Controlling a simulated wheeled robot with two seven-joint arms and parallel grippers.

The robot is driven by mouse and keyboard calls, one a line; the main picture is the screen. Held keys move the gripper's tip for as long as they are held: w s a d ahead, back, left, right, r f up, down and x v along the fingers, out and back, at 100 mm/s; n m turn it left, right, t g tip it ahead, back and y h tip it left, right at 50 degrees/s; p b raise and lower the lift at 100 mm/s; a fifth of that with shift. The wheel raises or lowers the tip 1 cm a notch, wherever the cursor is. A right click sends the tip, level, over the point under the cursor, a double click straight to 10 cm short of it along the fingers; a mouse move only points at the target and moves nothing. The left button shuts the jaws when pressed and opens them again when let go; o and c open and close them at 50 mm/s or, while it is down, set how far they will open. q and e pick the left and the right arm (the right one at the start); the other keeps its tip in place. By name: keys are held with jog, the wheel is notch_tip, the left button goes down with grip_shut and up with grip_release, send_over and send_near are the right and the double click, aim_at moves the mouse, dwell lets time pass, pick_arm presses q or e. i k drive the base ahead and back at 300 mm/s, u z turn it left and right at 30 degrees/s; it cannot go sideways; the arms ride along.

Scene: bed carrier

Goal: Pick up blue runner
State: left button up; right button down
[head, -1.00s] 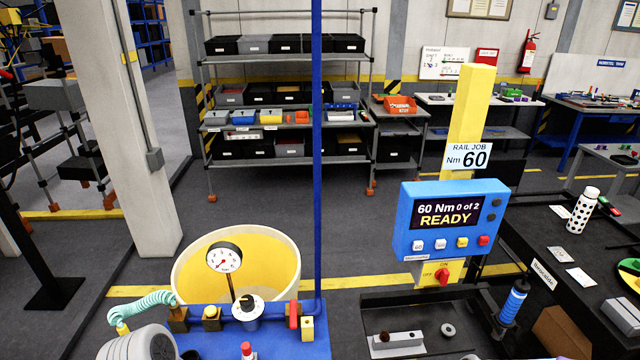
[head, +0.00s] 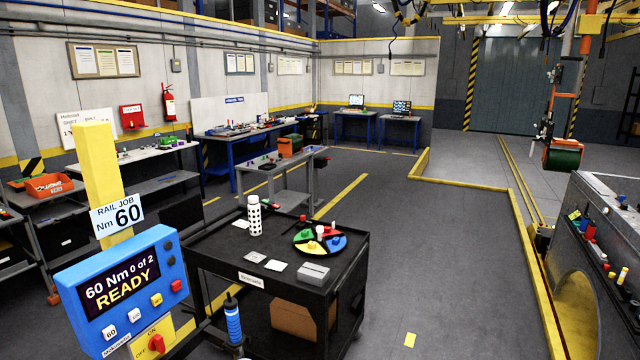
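I cannot make out for certain which thing is the blue runner. A round tray (head: 301,237) with green, red, yellow and blue sections lies on the black cart (head: 215,258), with small pieces standing on it that are too small to identify. A blue-handled tool (head: 233,318) stands upright at the cart's front left corner. Neither of my grippers is in view.
The blue control box (head: 125,283) reads "60 Nm 0 of 2 READY" at the lower left. A white spotted bottle (head: 254,216), pale cards and a grey block (head: 313,273) sit on the cart. Open floor (head: 440,240) lies to its right. A grey machine (head: 600,255) stands far right.

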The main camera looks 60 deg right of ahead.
aim_at(236, 339)
jog(key=z, duration=0.55)
jog(key=k, duration=0.65)
jog(key=z, duration=1.2)
jog(key=i, duration=1.65)
jog(key=z, duration=1.55)
jog(key=i, duration=1.9)
jog(key=u, duration=4.3)
